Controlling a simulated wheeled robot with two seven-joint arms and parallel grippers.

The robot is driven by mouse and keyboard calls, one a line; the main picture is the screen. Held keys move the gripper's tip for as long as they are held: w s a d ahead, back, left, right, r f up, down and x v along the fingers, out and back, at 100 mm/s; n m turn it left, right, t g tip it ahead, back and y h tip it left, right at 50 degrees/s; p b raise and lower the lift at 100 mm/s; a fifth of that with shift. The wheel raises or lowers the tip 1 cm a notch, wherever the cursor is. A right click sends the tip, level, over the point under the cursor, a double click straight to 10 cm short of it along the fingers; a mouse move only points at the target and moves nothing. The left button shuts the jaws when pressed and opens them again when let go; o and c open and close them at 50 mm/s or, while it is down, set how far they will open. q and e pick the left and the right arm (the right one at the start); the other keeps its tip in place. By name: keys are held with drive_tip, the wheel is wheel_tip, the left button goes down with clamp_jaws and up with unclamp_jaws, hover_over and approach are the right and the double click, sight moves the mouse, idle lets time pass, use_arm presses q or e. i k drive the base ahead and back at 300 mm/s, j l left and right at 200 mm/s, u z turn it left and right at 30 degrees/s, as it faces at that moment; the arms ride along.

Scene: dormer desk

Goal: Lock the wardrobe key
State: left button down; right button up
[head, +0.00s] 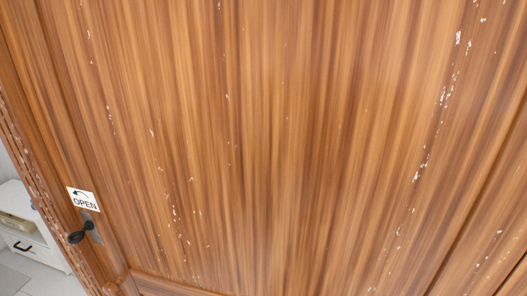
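The wardrobe's wooden door (290,140) fills most of the head view, close in front of me. Its surface is brown wood grain with chipped white flecks. A dark key (77,237) sits at a grey lock plate (92,228) near the lower left edge of the door. A white label (83,199) reading "OPEN" with a curved arrow pointing left is fixed just above it. The key's exact turn is too small to tell. Neither of my grippers is in view.
A white drawer cabinet (28,238) with a dark handle stands at the lower left, beyond the wardrobe's edge. Pale floor shows at the bottom left corner. Nothing stands in front of the door in view.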

sight(70, 239)
drive_tip(key=k+j+u, duration=0.15)
drive_tip(key=u, duration=0.35)
drive_tip(key=j+u, duration=0.3)
drive_tip(key=u, duration=0.2)
drive_tip(key=z, duration=1.3)
drive_tip(key=u, duration=1.3)
drive_tip(key=k+j, duration=0.05)
